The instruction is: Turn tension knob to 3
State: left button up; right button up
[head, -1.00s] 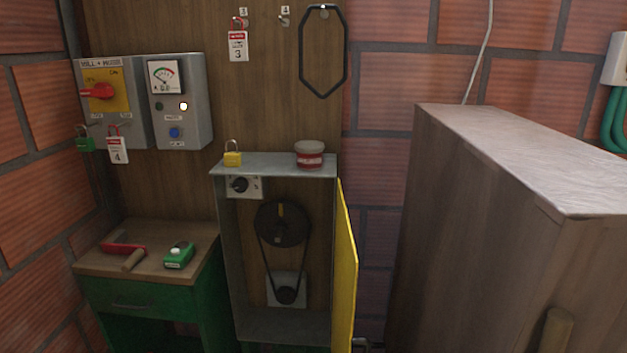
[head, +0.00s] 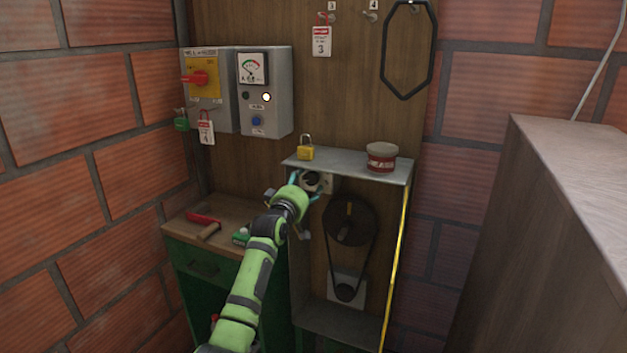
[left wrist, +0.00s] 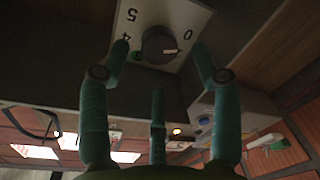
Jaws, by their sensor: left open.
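The tension knob (head: 312,182) is a dark round knob on a pale plate at the top left inside the open metal cabinet (head: 325,318). In the left wrist view the knob (left wrist: 159,45) shows upside down on its white dial plate (left wrist: 143,14), with 0, 4 and 5 readable and a small green mark beside 4. A light mark on the knob points to the lower right of that picture. My left gripper (head: 307,185) is open in front of the knob, its fingers on either side; contact cannot be told. My right gripper is out of view.
A yellow padlock (head: 305,153) and a red-white tin (head: 381,158) stand on the cabinet top. The yellow door (head: 396,265) is open at the right. A belt and pulley (head: 349,221) sit inside. A wooden box (head: 545,210) stands right; a green bench (head: 205,262) left.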

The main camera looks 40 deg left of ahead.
aim_at(310, 180)
pick_arm(q)
jog(key=shift+x, duration=2.15)
jog(key=shift+d, duration=0.1)
jog(key=c, duration=1.1)
